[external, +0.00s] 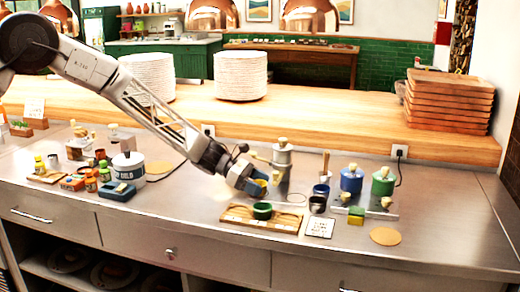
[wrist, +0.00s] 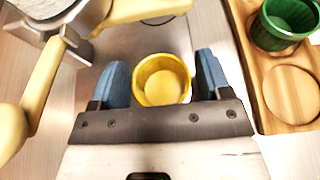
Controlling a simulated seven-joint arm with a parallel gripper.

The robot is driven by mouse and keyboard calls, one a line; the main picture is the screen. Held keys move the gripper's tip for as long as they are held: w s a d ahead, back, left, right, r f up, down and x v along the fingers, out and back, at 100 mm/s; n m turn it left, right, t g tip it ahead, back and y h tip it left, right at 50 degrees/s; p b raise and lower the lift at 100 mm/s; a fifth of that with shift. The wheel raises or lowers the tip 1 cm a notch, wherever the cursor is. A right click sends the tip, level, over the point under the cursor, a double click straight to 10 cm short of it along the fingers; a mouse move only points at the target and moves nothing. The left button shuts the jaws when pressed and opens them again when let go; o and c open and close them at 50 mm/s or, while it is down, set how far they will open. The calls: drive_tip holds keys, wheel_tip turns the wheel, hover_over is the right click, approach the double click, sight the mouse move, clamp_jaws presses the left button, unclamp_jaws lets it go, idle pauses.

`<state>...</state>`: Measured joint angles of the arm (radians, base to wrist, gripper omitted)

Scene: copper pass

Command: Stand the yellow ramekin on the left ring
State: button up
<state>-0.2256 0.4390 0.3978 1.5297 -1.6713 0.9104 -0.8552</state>
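The yellow ramekin (wrist: 162,80) is upright between the two blue fingers of my gripper (wrist: 163,74) in the wrist view. A narrow gap shows between it and the right finger; the left finger is very close to its side. In the external view my gripper (external: 257,184) points down behind the wooden board, and the fingers partly hide the ramekin (external: 262,183). Whether its base rests on the counter cannot be told. A thin ring outline (external: 292,198) shows on the counter right of my gripper; I cannot tell whether it is the left ring.
A green ramekin (external: 262,211) stands on the wooden board (external: 236,215), which has a bare round recess (wrist: 292,94). A grey pot with cream handles (external: 282,160) stands close behind my gripper. Dark cups, blue and green canisters stand to the right. The front right counter has free room.

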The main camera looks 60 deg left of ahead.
drive_tip(key=shift+o, duration=0.6)
drive_tip(key=shift+r, duration=0.1)
drive_tip(key=shift+v, duration=0.75)
drive_tip(key=v, duration=1)
drive_tip(key=shift+s+a+r, duration=0.15)
drive_tip(key=shift+a+r, duration=0.05)
drive_tip(key=shift+d+r, duration=0.1)
